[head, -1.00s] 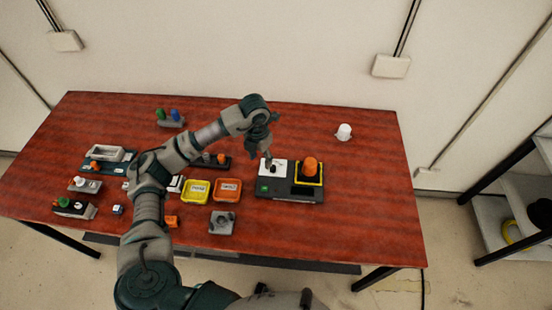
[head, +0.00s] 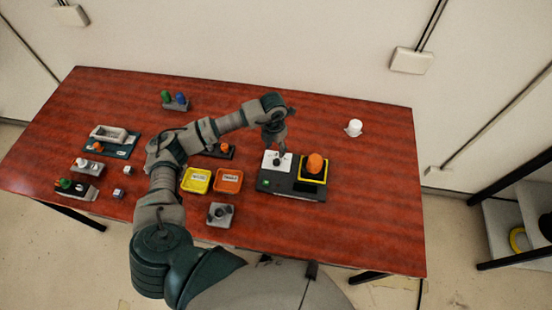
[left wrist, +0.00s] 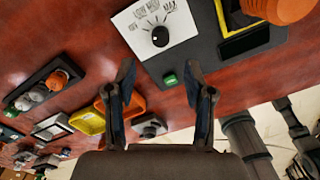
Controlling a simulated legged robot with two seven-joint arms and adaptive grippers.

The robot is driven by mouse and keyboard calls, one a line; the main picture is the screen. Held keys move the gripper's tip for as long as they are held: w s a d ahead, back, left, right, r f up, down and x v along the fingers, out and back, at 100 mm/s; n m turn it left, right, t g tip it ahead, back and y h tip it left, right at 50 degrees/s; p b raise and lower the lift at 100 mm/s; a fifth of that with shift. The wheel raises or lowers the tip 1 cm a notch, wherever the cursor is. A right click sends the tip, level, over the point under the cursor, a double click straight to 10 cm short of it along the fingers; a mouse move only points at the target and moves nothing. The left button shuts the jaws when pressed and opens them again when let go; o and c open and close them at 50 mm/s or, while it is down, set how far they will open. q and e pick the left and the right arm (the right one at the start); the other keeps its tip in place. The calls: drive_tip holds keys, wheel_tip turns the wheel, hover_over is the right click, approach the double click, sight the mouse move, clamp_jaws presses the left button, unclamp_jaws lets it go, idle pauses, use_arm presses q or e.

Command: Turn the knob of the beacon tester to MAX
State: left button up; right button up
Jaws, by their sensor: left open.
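The beacon tester (head: 290,195) is a dark box at the middle right of the table, with a white dial plate (head: 268,163) and an orange beacon (head: 315,163) in a yellow-edged square. Its black knob (left wrist: 160,37) sits on the plate among the marks OFF, LOW, MED and MAX; I cannot tell its exact pointing. A green button (left wrist: 170,79) is on the tester's edge. My left gripper (head: 279,149) is over the dial plate. In the left wrist view my left gripper (left wrist: 159,76) is open and empty, apart from the knob. My right gripper is not in view.
A yellow tray (head: 184,188) and an orange tray (head: 228,192) lie left of the tester, with a grey block (head: 221,214) in front. Several small devices stand farther left. A white cup-like object (head: 354,128) is at the back right.

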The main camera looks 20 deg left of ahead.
sight(276, 161)
use_arm(q)
wheel_tip(276, 161, down, 9)
drive_tip(key=shift+d+r+p, duration=0.1)
drive_tip(key=shift+p, duration=0.25)
drive_tip(key=shift+c, duration=0.3)
clamp_jaws()
